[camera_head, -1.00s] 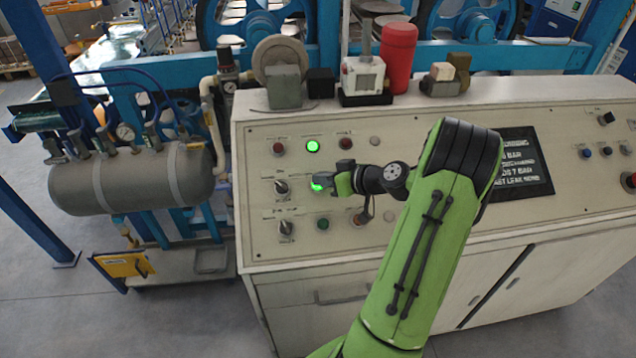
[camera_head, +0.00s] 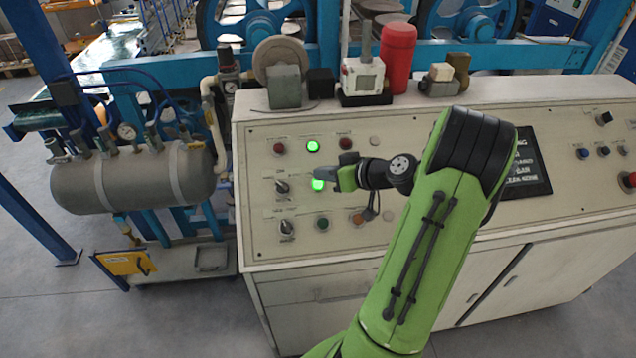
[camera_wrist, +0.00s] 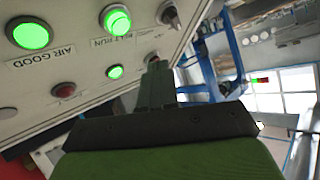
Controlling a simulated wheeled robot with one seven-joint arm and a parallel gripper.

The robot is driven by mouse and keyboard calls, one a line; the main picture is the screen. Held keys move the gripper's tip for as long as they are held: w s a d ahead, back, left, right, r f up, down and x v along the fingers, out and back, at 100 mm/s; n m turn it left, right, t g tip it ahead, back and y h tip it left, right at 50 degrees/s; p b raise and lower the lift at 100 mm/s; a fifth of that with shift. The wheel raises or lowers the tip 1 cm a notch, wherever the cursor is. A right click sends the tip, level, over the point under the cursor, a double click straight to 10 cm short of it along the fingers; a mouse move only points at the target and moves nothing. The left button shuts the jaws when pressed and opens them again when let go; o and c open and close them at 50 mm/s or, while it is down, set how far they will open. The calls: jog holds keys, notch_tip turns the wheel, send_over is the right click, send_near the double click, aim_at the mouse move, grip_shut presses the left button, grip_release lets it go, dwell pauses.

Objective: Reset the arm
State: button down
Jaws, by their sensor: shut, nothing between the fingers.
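My gripper (camera_head: 337,171) is shut and empty in front of the cream control panel (camera_head: 260,180), just above and right of a glowing green button (camera_head: 318,184). I cannot tell the exact gap to the panel. My green arm reaches in from the bottom of the head view. In the wrist view my shut fingers (camera_wrist: 156,68) point at the panel, their tips overlapping a small reddish control. Lit green lights there include one labelled AIR GOOD (camera_wrist: 32,35). Another green light (camera_head: 313,146) glows higher on the panel in the head view.
Two rotary switches (camera_head: 282,187) sit left of the gripper. A red cylinder (camera_head: 397,58) and several small devices stand on the panel's top ledge. A grey air tank (camera_head: 132,178) is at left. A black display (camera_head: 525,165) is partly behind my arm.

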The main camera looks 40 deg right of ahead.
dwell(0.4)
jog(key=s+a+r+n+g, duration=0.1)
jog(key=a+r+g, duration=0.2)
jog(key=a, duration=0.6)
jog(key=s+a+r+n+g, duration=0.1)
jog(key=a+r+n+g, duration=0.15)
jog(key=a, duration=0.75)
jog(key=s+a+r+m+h, duration=0.1)
jog(key=s+a, duration=0.2)
jog(key=s, duration=0.5)
jog(key=s+a+r+m+g+h, duration=0.1)
jog(key=s+a, duration=0.3)
jog(key=s, duration=0.4)
jog(key=shift+s+r+m+h, duration=0.25)
jog(key=shift+r+m+h, duration=0.15)
jog(key=shift+r+m, duration=0.35)
jog(key=shift+a, duration=0.1)
